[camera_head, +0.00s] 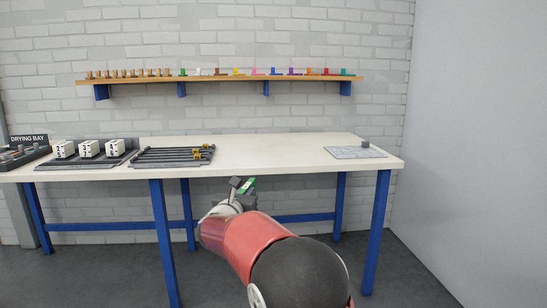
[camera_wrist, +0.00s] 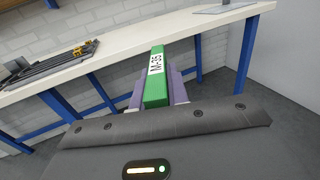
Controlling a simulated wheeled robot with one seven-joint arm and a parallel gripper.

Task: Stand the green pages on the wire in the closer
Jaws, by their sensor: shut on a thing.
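The green pages (camera_wrist: 156,92), a narrow green block with a white label reading what looks like "M-35", are held between the two fingers of my gripper (camera_wrist: 158,92) in the wrist view. In the head view the green pages (camera_head: 247,186) show small at the end of my arm, in front of the table's front edge and below its top. My gripper (camera_head: 241,187) is shut on them. No part labelled as the closer can be read. A dark rack of parallel bars with yellow clamps (camera_head: 172,156) lies on the table left of centre; I cannot tell whether it holds the wire.
The white table (camera_head: 270,150) has blue legs and a wide clear stretch right of the rack. Three white blocks (camera_head: 89,149) stand on a dark tray at left, beside a "DRYING BAY" rack (camera_head: 27,141). A grey mat (camera_head: 350,153) lies at right. A shelf (camera_head: 220,79) holds small coloured items.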

